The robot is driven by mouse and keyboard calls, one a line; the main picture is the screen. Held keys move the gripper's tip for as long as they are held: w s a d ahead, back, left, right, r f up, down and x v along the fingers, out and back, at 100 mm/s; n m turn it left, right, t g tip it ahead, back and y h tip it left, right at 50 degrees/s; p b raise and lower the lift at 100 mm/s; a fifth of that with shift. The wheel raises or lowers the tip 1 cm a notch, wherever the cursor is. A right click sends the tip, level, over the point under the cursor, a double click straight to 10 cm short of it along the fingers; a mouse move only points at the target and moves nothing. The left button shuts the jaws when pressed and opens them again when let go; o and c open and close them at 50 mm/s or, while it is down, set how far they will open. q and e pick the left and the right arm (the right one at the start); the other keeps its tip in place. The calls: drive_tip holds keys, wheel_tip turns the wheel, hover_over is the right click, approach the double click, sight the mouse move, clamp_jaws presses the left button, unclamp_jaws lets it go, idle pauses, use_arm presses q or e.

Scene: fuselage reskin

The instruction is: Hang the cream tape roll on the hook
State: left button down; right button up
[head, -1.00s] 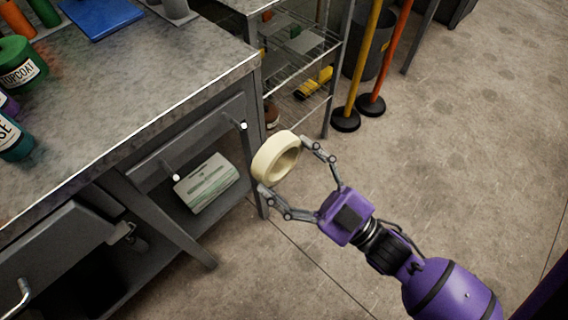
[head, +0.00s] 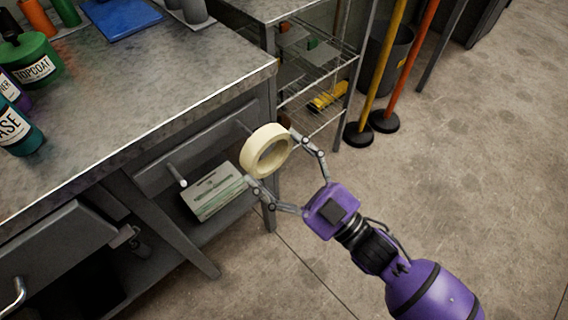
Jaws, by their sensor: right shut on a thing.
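The cream tape roll (head: 254,146) is held up in front of the bench's front rail, its hole facing right and toward me. My right gripper (head: 271,158) is shut on the roll, one fingertip at its upper right edge and one at its lower left. A grey peg-like hook (head: 241,126) sticks out from the rail just behind the roll. The roll hides its white tip, so I cannot tell whether it is in the hole. A second hook (head: 175,174) with a white tip, further left, is bare. My left gripper is out of view.
The metal workbench (head: 160,122) carries paint bottles (head: 36,62) and a blue tray (head: 121,17). A white-green box (head: 214,192) sits on the shelf below. A wire rack (head: 318,62), a bin (head: 380,62) and two poles stand behind. The floor at right is clear.

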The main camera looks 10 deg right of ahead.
sight(266, 157)
drive_tip(key=shift+w+a+f+b, duration=0.1)
drive_tip(key=shift+w+a+b, duration=0.25)
drive_tip(key=shift+w+a, duration=0.4)
drive_tip(key=shift+w+a+b, duration=0.3)
drive_tip(key=shift+w, duration=0.45)
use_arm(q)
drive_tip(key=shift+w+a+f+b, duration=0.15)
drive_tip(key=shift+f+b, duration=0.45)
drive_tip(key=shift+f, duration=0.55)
use_arm(e)
drive_tip(key=shift+w+a+f, duration=0.8)
drive_tip(key=shift+w+f, duration=0.2)
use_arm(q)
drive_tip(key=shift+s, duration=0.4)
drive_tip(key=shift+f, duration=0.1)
use_arm(e)
drive_tip(key=o, duration=1.3)
drive_tip(key=shift+f, duration=0.1)
